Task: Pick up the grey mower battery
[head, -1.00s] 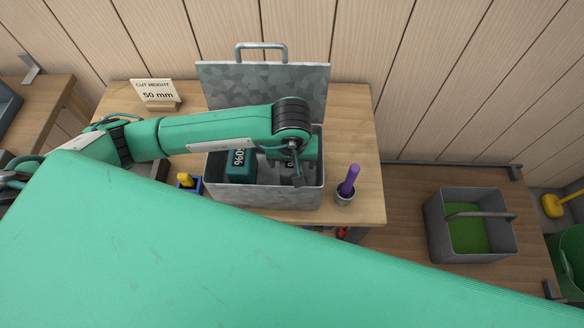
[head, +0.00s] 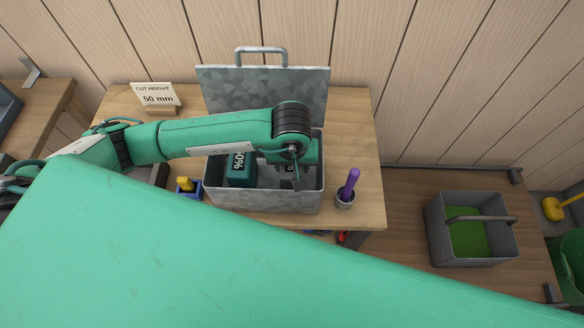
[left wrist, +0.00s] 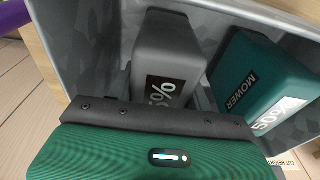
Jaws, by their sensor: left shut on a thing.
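The grey mower battery (left wrist: 165,50) stands in an open metal box (head: 265,201) on the wooden table. Its percentage label is partly covered by my gripper body in the left wrist view. A green mower battery (head: 241,170) stands beside it in the box; it also shows in the left wrist view (left wrist: 262,80). My left gripper (head: 298,184) reaches down into the right part of the box and is shut on the grey battery. My right gripper is out of view.
The box's raised lid (head: 265,92) stands behind my arm. A small pot with a purple handle (head: 349,184) is close on the right. A blue holder with a yellow item (head: 187,187) is on the left. A grey carrier (head: 470,230) sits farther right.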

